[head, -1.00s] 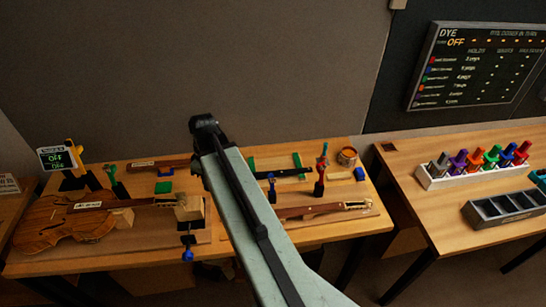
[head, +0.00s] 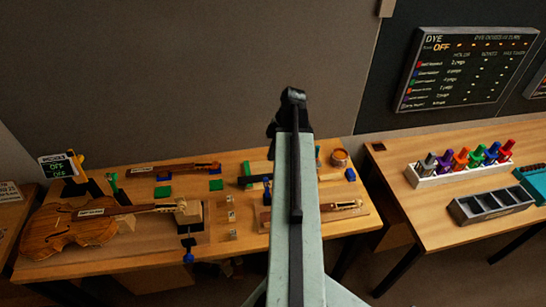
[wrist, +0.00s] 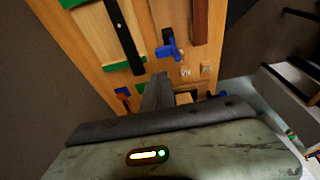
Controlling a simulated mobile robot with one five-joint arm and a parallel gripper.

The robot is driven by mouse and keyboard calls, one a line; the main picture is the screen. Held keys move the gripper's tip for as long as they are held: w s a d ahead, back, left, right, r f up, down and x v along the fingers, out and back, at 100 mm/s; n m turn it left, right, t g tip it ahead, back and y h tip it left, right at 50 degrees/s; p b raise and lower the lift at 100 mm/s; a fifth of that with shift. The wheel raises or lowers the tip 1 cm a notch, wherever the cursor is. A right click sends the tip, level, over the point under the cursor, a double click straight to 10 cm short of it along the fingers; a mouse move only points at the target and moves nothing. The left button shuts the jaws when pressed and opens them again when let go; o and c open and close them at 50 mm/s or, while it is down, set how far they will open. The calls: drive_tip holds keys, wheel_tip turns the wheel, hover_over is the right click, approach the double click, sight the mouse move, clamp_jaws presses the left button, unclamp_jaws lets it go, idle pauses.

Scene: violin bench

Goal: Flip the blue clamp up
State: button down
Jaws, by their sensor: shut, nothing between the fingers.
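A blue clamp (wrist: 170,50) shows in the wrist view, between a black fingerboard (wrist: 125,38) and a brown violin neck (wrist: 200,20). My gripper (wrist: 160,78) is shut and empty. In the wrist view its fingertips appear just below the blue clamp, apart from it; the height gap is hard to tell. Whether the clamp is up or down is unclear.
A violin body (head: 70,235) lies at the bench's left. Another blue clamp part (head: 188,257) hangs at the front edge. Green blocks (head: 216,185) lie on the bench. A peg rack (head: 430,176) and a divided tray (head: 490,208) stand on the right table.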

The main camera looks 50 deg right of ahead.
sight(265, 178)
drive_tip(key=b+x, duration=0.2)
drive_tip(key=x, duration=0.1)
drive_tip(key=b+x, duration=0.6)
drive_tip(key=shift+s+d+f, duration=0.3)
drive_tip(key=shift+f, duration=0.2)
drive_tip(key=shift+f+b, duration=0.4)
drive_tip(key=shift+r, duration=0.1)
drive_tip(key=shift+w+d+f+b, duration=0.5)
drive_tip(key=shift+w+d, duration=0.15)
drive_tip(key=shift+w, duration=0.1)
